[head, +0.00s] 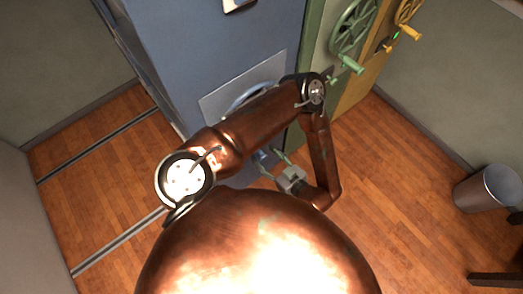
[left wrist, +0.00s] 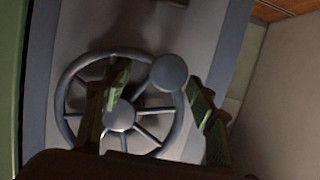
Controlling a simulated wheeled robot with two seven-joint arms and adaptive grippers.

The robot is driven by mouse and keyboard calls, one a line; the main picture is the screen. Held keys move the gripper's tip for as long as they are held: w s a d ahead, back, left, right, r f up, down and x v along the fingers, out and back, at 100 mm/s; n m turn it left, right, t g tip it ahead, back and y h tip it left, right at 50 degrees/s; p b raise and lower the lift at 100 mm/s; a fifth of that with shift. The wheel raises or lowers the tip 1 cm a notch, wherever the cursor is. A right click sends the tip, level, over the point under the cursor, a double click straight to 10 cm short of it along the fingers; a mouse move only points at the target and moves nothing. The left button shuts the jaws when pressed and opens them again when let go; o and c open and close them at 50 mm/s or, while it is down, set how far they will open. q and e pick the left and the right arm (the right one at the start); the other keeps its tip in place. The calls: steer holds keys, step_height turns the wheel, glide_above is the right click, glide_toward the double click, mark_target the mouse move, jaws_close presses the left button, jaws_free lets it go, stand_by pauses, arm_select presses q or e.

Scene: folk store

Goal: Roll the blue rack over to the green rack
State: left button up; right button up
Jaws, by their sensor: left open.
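The blue rack (head: 215,45) stands upright in the upper middle of the head view. Its side panel carries a blue spoked handwheel (head: 250,93), mostly hidden behind my arm. The green rack (head: 318,35) stands directly right of it, with a green handwheel (head: 352,30); no clear gap shows between them. My left gripper (head: 268,164) is low in front of the blue rack, open and empty. In the left wrist view the wheel's rim (left wrist: 60,110) and round knob (left wrist: 168,73) show, the knob appearing between the open fingers (left wrist: 158,88). Contact cannot be told. My right gripper is not in view.
A yellow rack (head: 367,80) with a yellow wheel (head: 408,10) stands right of the green one. Floor rails (head: 98,145) run across the wooden floor at left, where there is free floor. A metal bin (head: 487,188) stands at far right.

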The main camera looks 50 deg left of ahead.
arm_select(q)
steer(key=shift+p+v, duration=0.3)
steer(key=shift+v, duration=2.1)
